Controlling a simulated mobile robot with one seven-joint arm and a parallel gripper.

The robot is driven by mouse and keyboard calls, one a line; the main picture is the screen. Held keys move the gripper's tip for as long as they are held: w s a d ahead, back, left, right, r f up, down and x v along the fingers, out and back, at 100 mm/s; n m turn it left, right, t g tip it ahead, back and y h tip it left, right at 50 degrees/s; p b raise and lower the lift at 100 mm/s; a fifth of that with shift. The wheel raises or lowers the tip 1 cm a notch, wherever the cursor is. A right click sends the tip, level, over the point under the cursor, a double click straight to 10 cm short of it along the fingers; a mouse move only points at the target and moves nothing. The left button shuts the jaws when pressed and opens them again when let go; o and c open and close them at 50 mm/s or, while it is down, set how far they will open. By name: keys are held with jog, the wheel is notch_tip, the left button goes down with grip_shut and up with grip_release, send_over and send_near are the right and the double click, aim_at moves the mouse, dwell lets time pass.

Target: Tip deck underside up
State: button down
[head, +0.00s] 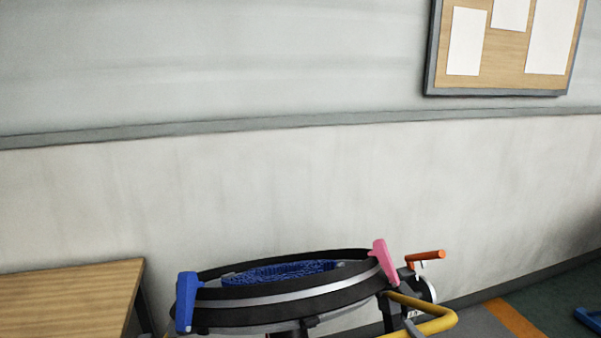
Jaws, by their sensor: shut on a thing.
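The deck (270,300) is a round black body with a grey band, low in the head view and cut by the bottom edge. It lies close to level, its right side a little higher in the picture. A blue bristled ring (280,272) shows in its open top, facing up. A blue grip-like piece (186,302) sits on its left rim and a pink one (384,262) on its right rim. A yellow bar (430,325) and an orange handle (428,255) stand at its right. I cannot make out my gripper in this view.
A wooden table (70,300) stands at the lower left, with a gap between it and the deck. A pale wall (250,190) runs behind, with a notice board (505,45) at the upper right. Floor with an orange stripe (515,318) shows at the lower right.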

jog(key=shift+s+d+f+b, duration=0.1)
jog(key=shift+s+f+b, duration=0.25)
jog(key=shift+f, duration=0.4)
jog(key=shift+s+d+f+b, duration=0.15)
jog(key=shift+s+f, duration=0.35)
jog(key=shift+f, duration=0.3)
jog(key=shift+s+d+f+b, duration=0.1)
jog(key=shift+s+f+b, duration=0.25)
jog(key=shift+f, duration=0.4)
jog(key=shift+s+f, duration=0.1)
notch_tip(320, 180, down, 6)
jog(key=s+b, duration=0.2)
jog(key=shift+s+d+f+b, duration=0.25)
jog(key=shift+d+b, duration=0.05)
jog(key=shift+d, duration=0.1)
jog(key=f, duration=0.5)
jog(key=shift+s+d, duration=0.1)
jog(key=shift+s, duration=0.3)
jog(key=c, duration=0.9)
grip_release()
jog(key=o, duration=0.5)
